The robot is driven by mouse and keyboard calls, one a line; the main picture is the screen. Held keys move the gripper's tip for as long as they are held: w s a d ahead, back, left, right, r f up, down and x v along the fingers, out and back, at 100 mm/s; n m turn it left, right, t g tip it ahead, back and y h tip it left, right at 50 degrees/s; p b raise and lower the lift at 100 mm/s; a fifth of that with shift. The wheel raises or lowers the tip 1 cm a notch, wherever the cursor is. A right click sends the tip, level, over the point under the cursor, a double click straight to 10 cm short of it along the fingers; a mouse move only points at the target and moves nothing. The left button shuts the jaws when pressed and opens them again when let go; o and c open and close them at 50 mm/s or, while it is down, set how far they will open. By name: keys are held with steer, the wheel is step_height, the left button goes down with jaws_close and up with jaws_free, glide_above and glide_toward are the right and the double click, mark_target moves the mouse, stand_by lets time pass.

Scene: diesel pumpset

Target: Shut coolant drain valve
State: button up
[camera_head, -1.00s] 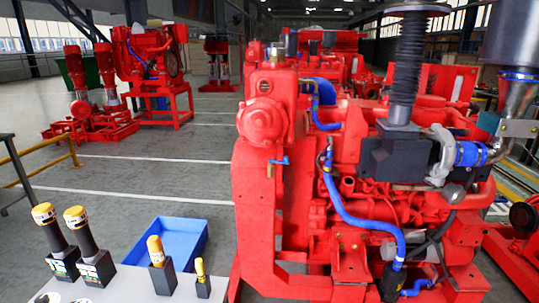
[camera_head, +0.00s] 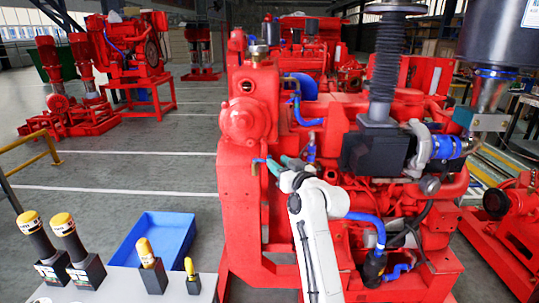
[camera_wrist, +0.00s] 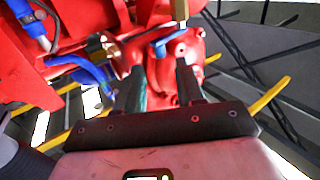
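The coolant drain valve shows a small blue lever (camera_head: 259,161) on the red engine's front side in the head view. In the wrist view the blue lever (camera_wrist: 171,41) runs roughly sideways, beside a brass fitting (camera_wrist: 103,47). My gripper (camera_head: 277,165) is just right of the lever in the head view. In the wrist view my gripper (camera_wrist: 160,70) has its two dark fingers apart, with nothing held between them. The lever lies just beyond the fingertips, around the gap between them. I cannot tell whether a finger touches it.
The red engine (camera_head: 237,210) has blue hoses (camera_head: 365,219) close to my arm. A table (camera_head: 125,282) at the lower left carries several yellow-capped tools (camera_head: 63,226), beside a blue bin (camera_head: 160,236).

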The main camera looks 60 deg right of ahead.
mark_target(270, 156)
steer(key=shift+p+x, duration=0.4)
steer(key=shift+x, duration=2.7)
steer(key=shift+a, duration=0.1)
steer(key=shift+c, duration=0.5)
jaws_close()
